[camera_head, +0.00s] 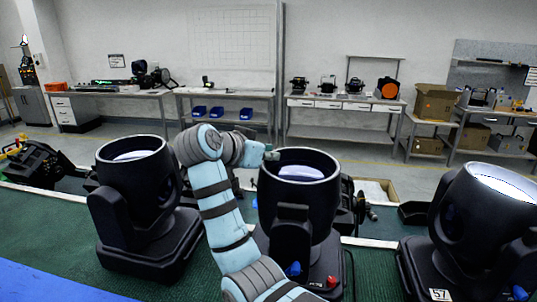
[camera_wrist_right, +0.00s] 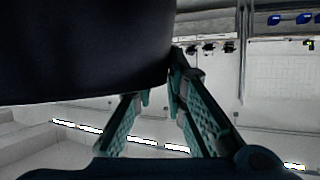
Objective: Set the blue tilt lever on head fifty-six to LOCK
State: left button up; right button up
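The middle black moving head (camera_head: 300,215) stands upright on the green surface, its lens facing up. A blue lever (camera_head: 293,269) and a red knob (camera_head: 331,282) show low on its near side. I cannot read a number on it or the lever's marking. My right gripper (camera_head: 271,156) is at its upper left rim, well above the blue lever. In the right wrist view, the fingers (camera_wrist_right: 158,85) are apart with nothing clearly between them. A large dark housing (camera_wrist_right: 80,50) fills the upper left, close to the fingertips; I cannot tell whether they touch. My left gripper is out of view.
A similar head (camera_head: 140,195) stands at left. Another (camera_head: 483,225), labelled 57, stands at right with its own blue lever (camera_head: 520,293). My right arm crosses between the left and middle heads. An open cardboard box (camera_head: 375,190) lies behind. Workbenches (camera_head: 340,103) line the wall.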

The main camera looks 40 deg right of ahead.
jog(key=shift+o, duration=1.2)
jog(key=shift+d, duration=0.1)
jog(key=shift+s, duration=0.1)
jog(key=v, duration=1.2)
jog(key=shift+d, duration=0.15)
